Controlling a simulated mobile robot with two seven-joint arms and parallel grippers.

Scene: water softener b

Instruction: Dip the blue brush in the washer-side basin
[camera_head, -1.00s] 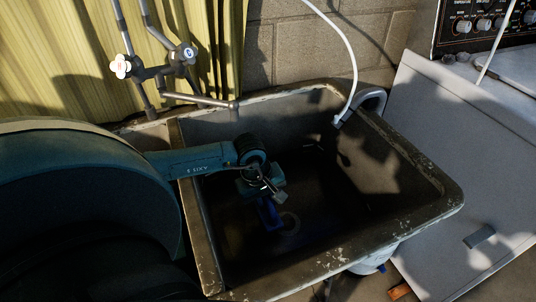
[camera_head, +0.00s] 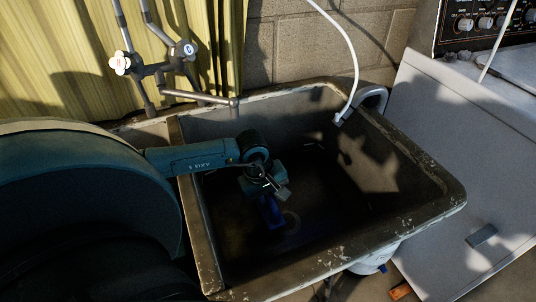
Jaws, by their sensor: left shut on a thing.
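The washer-side basin (camera_head: 436,205) is a worn stone sink, dark inside, with a chipped rim. My left arm reaches over its left wall, and my left gripper (camera_head: 272,190) is down inside the basin. The gripper is shut on the blue brush (camera_head: 271,212), which shows below it as a dark blue shape near the drain. The shadow hides where the brush's lower end meets the basin floor, and I cannot tell if it touches. My right gripper is not in view.
A white hose (camera_head: 354,62) hooks over the basin's back edge. Taps with a spout (camera_head: 200,97) stand at the back left. The white washer (camera_head: 480,160) stands close on the right. The basin's right half is free.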

